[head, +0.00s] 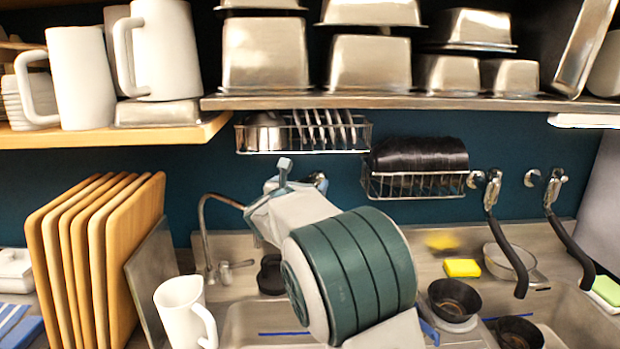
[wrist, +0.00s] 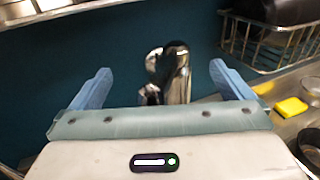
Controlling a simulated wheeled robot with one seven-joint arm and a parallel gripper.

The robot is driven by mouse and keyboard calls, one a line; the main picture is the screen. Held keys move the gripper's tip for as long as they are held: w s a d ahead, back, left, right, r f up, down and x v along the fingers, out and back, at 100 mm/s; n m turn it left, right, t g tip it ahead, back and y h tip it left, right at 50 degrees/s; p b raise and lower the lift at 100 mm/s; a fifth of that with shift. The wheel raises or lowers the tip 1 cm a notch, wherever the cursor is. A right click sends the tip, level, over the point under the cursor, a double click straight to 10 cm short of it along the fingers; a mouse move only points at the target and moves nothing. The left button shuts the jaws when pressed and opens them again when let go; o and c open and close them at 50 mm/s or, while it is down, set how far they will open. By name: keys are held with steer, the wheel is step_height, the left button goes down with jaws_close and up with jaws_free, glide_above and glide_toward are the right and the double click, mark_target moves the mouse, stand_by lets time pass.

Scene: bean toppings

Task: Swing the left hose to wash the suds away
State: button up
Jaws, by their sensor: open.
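Two wall-mounted black hoses with chrome fittings hang at the right in the head view: a left one (head: 507,245) and a right one (head: 570,240). My gripper (wrist: 160,72) is open and empty, its two blue fingers spread apart. A chrome wall fitting (wrist: 175,75) shows between and beyond the fingers in the wrist view. A fitting (head: 319,183) also shows behind my arm in the head view, well left of the two hanging hoses; whether it carries a hose is hidden. Dark bowls (head: 454,299) (head: 517,334) are at the sink. I cannot make out suds.
A yellow sponge (head: 462,268) and a clear bowl (head: 508,262) lie on the sink ledge. A wire rack (head: 415,186) of black bowls hangs right of my arm. A faucet (head: 205,235), a white mug (head: 184,308) and cutting boards (head: 95,255) stand left. A metal shelf (head: 400,102) runs above.

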steer(key=shift+d+f, duration=0.1)
steer(key=d+b, duration=0.1)
steer(key=s+d+b, duration=0.1)
steer(key=shift+f+b, duration=0.1)
steer(key=shift+b, duration=0.3)
steer(key=shift+s+d+b, duration=0.25)
steer(key=shift+d+b, duration=0.25)
steer(key=shift+d, duration=0.1)
steer(key=shift+s+d+b, duration=0.25)
steer(key=shift+d+b, duration=0.25)
steer(key=shift+d, duration=0.1)
steer(key=shift+r, duration=0.2)
steer(key=shift+s+d+b, duration=0.7)
steer(key=shift+d+b, duration=1)
steer(key=shift+d, duration=0.5)
steer(key=b+v, duration=0.3)
steer(key=v, duration=0.6)
